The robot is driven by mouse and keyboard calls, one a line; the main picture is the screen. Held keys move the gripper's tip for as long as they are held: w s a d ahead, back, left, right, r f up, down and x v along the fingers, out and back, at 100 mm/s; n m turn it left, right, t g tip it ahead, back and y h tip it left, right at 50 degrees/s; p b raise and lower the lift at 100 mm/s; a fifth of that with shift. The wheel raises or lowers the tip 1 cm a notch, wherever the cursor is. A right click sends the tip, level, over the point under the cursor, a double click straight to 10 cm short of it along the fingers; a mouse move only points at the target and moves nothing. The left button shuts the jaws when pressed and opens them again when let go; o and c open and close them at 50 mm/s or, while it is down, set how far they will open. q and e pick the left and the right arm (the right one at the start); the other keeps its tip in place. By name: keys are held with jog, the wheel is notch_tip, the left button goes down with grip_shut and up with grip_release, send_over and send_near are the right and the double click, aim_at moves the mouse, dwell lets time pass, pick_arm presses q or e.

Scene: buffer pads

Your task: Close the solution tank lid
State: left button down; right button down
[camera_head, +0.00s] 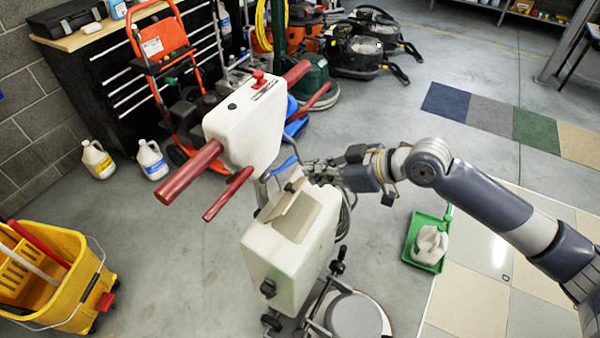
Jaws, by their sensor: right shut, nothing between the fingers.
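The solution tank (286,258) is the cream lower body of a floor machine in the middle of the camera_head view. Its beige lid (291,206) is on top and looks tilted up, not flat on the tank; its exact angle is hard to tell. My right arm comes in from the right, and my right gripper (308,170) is just above and behind the lid's upper edge. Its fingers are shut and empty; whether they touch the lid cannot be told. My left gripper is not in view.
The machine's white handle head (246,122) with red grips (189,173) stands close behind and left of the tank. A yellow mop bucket (55,275) is at lower left. A green tray (427,243) with a white jug lies right of the machine. Bare floor lies left of the tank.

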aim_at(287, 185)
jog(key=p+x, duration=0.2)
jog(key=x, duration=0.6)
jog(key=shift+r, duration=0.15)
jog(key=shift+p+x, duration=0.4)
jog(key=shift+x, duration=0.4)
jog(key=shift+d, duration=0.1)
